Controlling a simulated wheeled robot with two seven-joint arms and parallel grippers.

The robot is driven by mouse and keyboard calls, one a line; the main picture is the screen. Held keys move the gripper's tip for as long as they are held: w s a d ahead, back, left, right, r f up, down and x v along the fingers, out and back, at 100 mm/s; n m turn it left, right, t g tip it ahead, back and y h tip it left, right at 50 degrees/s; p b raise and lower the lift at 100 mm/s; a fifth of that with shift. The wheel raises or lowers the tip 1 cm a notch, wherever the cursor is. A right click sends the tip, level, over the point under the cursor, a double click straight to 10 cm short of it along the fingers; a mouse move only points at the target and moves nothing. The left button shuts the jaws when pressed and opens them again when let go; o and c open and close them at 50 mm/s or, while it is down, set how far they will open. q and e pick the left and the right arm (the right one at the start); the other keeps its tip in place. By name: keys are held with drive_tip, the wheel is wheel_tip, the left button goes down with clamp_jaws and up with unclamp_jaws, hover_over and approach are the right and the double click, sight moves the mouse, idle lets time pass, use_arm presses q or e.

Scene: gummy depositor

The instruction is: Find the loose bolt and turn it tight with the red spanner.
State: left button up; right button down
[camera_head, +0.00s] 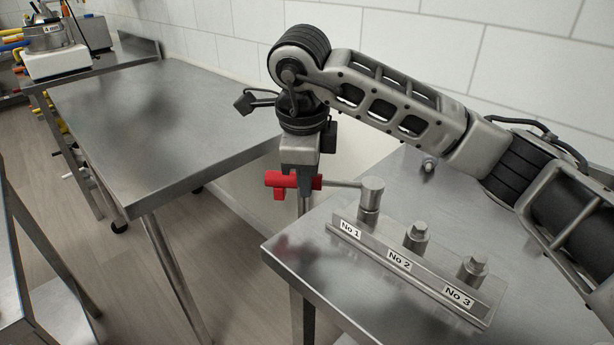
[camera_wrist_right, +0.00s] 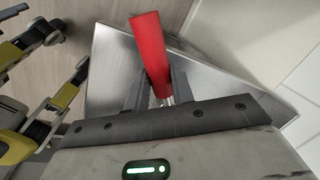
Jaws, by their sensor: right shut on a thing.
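The red spanner has a red handle (camera_head: 277,181), a thin metal shaft and a round socket head (camera_head: 373,190). My right gripper (camera_head: 304,184) is shut on the handle, which also shows between the fingers in the right wrist view (camera_wrist_right: 150,50). The socket head sits over the bolt at the label No 1 (camera_head: 350,229), hiding that bolt's top. The bolt No 2 (camera_head: 416,236) and the bolt No 3 (camera_head: 472,268) stand upright and uncovered on the metal bracket (camera_head: 484,309). Which bolt is loose cannot be told.
The bracket stands on a steel table (camera_head: 300,260). A small metal fitting (camera_head: 429,163) is behind it on the table. Another steel table (camera_head: 160,115) stands to the left, across a gap. A white device (camera_head: 55,62) is at the far left. A tiled wall runs behind.

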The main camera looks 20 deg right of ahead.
drive_tip(key=shift+w+p+v, duration=0.1)
drive_tip(key=shift+p+v, duration=0.3)
drive_tip(key=shift+v, duration=0.2)
drive_tip(key=shift+w+p+v, duration=0.15)
drive_tip(key=shift+p+v, duration=0.2)
drive_tip(key=shift+v, duration=0.25)
drive_tip(key=shift+d+r, duration=0.1)
drive_tip(key=s+d+n+g+y, duration=0.1)
drive_tip(key=s+d+n+y, duration=0.2)
drive_tip(key=s+n, duration=1)
drive_tip(key=d+n, duration=0.2)
drive_tip(key=n, duration=0.2)
drive_tip(key=shift+d, duration=0.3)
drive_tip(key=shift+s, duration=0.2)
